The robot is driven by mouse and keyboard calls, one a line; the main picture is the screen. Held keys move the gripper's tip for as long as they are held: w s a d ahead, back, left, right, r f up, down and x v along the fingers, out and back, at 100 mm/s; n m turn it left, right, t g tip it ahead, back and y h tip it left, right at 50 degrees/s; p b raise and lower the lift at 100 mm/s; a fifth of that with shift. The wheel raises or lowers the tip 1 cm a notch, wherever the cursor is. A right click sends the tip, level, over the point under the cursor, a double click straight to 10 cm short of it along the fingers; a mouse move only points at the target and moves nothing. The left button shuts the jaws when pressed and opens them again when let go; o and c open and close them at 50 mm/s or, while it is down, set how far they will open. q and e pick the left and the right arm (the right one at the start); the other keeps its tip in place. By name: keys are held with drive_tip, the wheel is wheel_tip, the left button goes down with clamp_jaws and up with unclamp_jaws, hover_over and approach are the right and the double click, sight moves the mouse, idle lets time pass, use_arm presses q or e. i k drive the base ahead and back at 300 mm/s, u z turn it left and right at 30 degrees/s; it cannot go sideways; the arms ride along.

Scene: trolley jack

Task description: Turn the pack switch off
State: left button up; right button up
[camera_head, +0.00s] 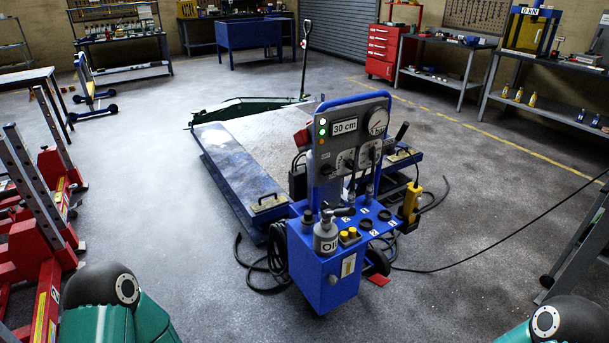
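A blue power pack cart (322,289) stands in the middle of the floor. Its upright grey panel (325,170) carries a "30 cm" display (344,127), a round gauge (378,121) and small lights (322,127), at least one of them green. Dark knobs or levers sit on the panel below the display. Which of them is the pack switch, and how it is set, is too small to tell. Neither of my grippers is in view; only parts of my arms show at the bottom left and bottom right.
A grey oil bottle (326,238) and a yellow handset (410,201) are on the cart. Black hoses (259,268) lie beside it. A blue lift platform (226,165) stands behind. Red frames (35,245) crowd the left; floor to the right is mostly clear, crossed by a cable (500,242).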

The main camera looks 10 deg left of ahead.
sight(326, 169)
drive_tip(key=u, duration=0.5)
drive_tip(key=i, duration=0.25)
drive_tip(key=u, duration=0.85)
drive_tip(key=i, duration=0.85)
drive_tip(key=z, duration=1.25)
